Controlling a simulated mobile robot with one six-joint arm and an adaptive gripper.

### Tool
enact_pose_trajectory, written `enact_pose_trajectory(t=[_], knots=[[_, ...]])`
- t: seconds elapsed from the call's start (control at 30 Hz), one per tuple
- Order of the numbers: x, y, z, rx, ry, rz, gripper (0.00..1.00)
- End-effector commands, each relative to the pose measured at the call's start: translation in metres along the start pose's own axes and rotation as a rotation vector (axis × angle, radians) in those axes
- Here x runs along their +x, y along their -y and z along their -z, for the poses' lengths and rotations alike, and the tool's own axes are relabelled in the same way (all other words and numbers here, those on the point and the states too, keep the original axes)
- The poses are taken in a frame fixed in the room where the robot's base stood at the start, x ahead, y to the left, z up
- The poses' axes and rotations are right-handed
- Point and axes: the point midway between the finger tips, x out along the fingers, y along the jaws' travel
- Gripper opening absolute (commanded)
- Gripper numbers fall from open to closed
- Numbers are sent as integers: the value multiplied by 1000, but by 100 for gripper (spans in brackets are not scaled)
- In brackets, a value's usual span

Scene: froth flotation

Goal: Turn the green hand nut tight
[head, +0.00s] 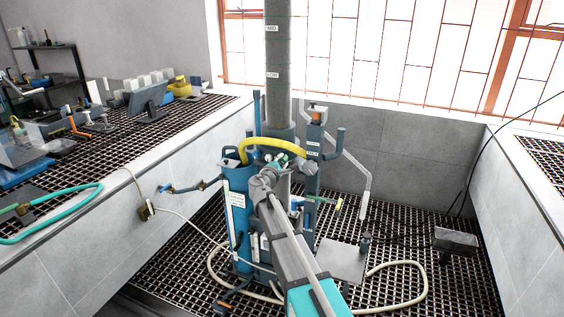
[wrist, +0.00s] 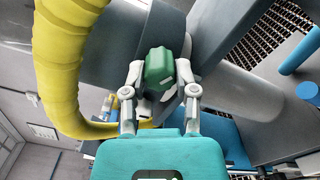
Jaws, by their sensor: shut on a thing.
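The green hand nut (wrist: 160,68) sits between the two fingers of my gripper (wrist: 162,85) in the wrist view, in front of a grey cylindrical body. My gripper is shut on it, with one finger on each side. In the head view the green nut (head: 283,159) shows small at the end of my arm, near the top of the blue flotation machine (head: 236,215). My gripper (head: 277,167) partly hides it there. The thread behind the nut is hidden.
A thick yellow hose (wrist: 58,60) curves close along the left of my gripper; it arches over the machine in the head view (head: 270,143). A tall grey column (head: 278,60) rises behind. A pale hose (head: 415,290) lies on the grating floor. Benches stand on both sides.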

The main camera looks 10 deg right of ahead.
Motion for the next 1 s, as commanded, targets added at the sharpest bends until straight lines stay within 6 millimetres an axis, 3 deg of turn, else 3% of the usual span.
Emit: enact_pose_trajectory(t=[0.7,1.0], knots=[[2,-5,2,667,-7,-7,0],[2,-5,0,871,-5,-7,0]])
